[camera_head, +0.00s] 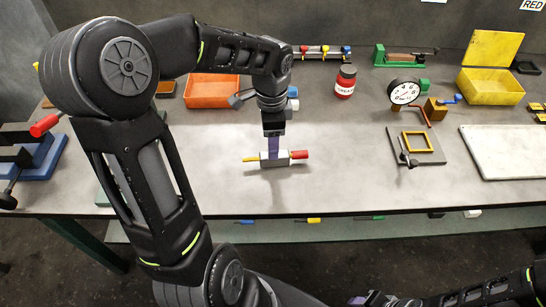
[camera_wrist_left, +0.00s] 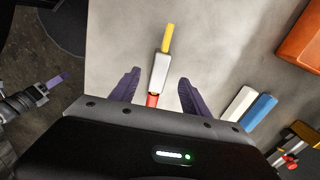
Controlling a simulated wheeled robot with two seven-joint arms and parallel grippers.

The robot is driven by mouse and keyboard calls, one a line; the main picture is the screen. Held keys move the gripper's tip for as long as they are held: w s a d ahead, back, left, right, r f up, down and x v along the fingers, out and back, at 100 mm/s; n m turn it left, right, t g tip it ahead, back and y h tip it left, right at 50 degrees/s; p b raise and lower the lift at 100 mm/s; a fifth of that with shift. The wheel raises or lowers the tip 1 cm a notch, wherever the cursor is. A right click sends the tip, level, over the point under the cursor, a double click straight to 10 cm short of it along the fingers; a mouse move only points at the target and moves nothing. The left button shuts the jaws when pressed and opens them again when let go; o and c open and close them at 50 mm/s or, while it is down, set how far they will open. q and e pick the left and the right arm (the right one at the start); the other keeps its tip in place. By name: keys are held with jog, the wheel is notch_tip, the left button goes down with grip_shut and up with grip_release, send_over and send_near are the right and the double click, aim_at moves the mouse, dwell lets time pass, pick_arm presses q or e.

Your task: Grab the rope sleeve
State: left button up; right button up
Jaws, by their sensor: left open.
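The rope sleeve (camera_head: 275,160) is a small light grey block with a yellow rope end at left and a red one at right, near the middle of the table. My left gripper (camera_head: 273,148) points down over it. In the left wrist view the sleeve (camera_wrist_left: 159,73) lies between the two purple fingers of my left gripper (camera_wrist_left: 160,77), which stand apart with a gap on both sides. The red end is partly hidden by the gripper body. My right gripper (camera_head: 374,299) is at the bottom edge, below the table's front, only partly shown.
An orange bin (camera_head: 210,90) stands behind left, with blue and white blocks near it. A red jar (camera_head: 345,81), a dial gauge (camera_head: 404,93), a yellow-framed plate (camera_head: 417,147), a yellow box (camera_head: 491,87) and a white board (camera_head: 507,151) are at right. Table around the sleeve is clear.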

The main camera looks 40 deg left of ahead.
aim_at(265, 159)
pick_arm(q)
jog(key=shift+f, duration=0.1)
notch_tip(265, 159, down, 5)
jog(key=shift+d+f+p, duration=0.1)
jog(key=shift+d+p, duration=0.05)
jog(key=shift+p, duration=0.45)
jog(key=shift+c, duration=0.5)
grip_shut()
